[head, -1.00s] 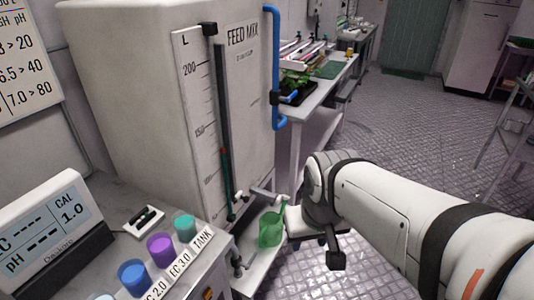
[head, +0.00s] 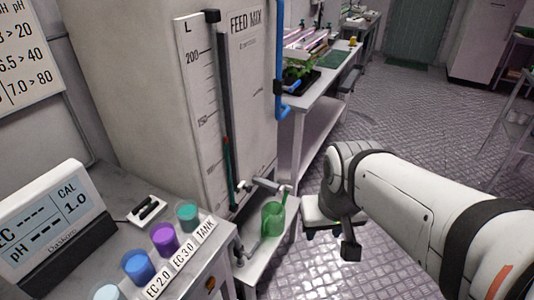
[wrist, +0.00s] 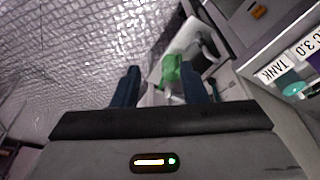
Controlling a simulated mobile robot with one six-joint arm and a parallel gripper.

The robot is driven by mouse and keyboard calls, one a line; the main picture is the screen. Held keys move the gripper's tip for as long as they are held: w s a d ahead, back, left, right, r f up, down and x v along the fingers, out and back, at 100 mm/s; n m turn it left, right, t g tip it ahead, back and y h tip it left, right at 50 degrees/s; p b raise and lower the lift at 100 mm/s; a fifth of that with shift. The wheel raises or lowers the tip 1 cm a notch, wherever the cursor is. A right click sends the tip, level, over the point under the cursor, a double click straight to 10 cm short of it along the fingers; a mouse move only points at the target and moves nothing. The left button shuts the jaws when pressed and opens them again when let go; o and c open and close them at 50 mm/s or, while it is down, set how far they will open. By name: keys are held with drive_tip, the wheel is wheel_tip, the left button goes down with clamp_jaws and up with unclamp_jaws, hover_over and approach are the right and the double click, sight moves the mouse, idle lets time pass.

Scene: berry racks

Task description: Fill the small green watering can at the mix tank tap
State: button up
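The small green watering can (head: 272,219) stands on the low ledge (head: 258,262) in front of the feed mix tank (head: 130,90). It is below or just beside the tap (head: 264,186); the exact alignment under the outlet is unclear. My gripper (wrist: 160,86) is open, with dark blue fingers and nothing between them. In the wrist view the can (wrist: 172,68) shows beyond the fingertips, between them. In the head view my gripper is just right of the can, apart from it and partly hidden by my arm. The water level inside the can cannot be seen.
A bench with colored cups (head: 137,267) and a meter (head: 55,222) stands at front left. A blue pipe (head: 281,60) runs down the tank's right side. A table with plants (head: 300,72) stands behind.

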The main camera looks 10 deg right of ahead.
clamp_jaws()
idle(1.5)
